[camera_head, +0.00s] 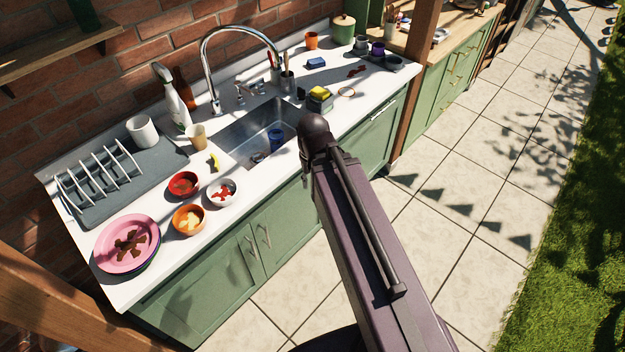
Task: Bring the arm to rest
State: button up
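My arm reaches up from the bottom of the view to a dark rounded joint in front of the counter edge. I see no fingers of my gripper, and whatever is beyond that joint is hidden or out of view. The joint appears over the right front rim of the sink (238,136) and hides part of the counter there. Nothing held can be seen.
The white counter (149,286) carries a pink plate (128,244), several bowls including an orange one (188,219), a drying rack (100,176), a spray bottle (172,100) and a tall tap (213,75). A blue cup (276,138) is in the sink. The paved floor (480,210) at right is clear.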

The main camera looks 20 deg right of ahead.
jog(key=shift+f+b, duration=0.7)
dwell(1.0)
